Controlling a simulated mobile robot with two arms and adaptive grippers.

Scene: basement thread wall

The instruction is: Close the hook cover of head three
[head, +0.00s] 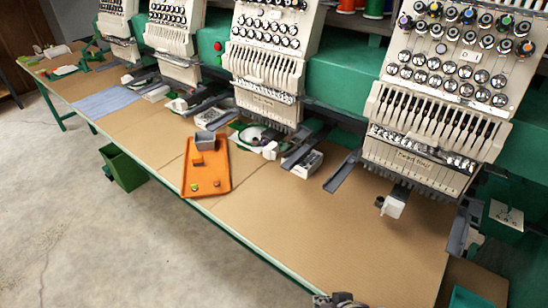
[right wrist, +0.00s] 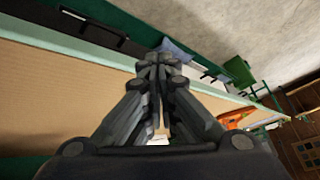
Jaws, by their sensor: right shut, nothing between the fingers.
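In the head view the embroidery heads stand in a row. The third from the left, which I take as head three (head: 268,55), has a nameplate too small to read. Below it lie white and grey hook parts (head: 268,148) at the table's back edge. I cannot tell how far the cover there stands open. My right gripper (right wrist: 158,62) is shut and empty in the right wrist view, pointing along the tan table (right wrist: 50,95). A dark grey part of mine shows at the bottom edge of the head view. My left gripper is not in view.
An orange tray (head: 208,179) with a grey bin (head: 206,140) and small items lies on the table (head: 300,220). The nearest head (head: 435,90) has a white part (head: 393,203) hanging below it. Dark grey arms (head: 342,172) stick out over the table. The front right tabletop is clear.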

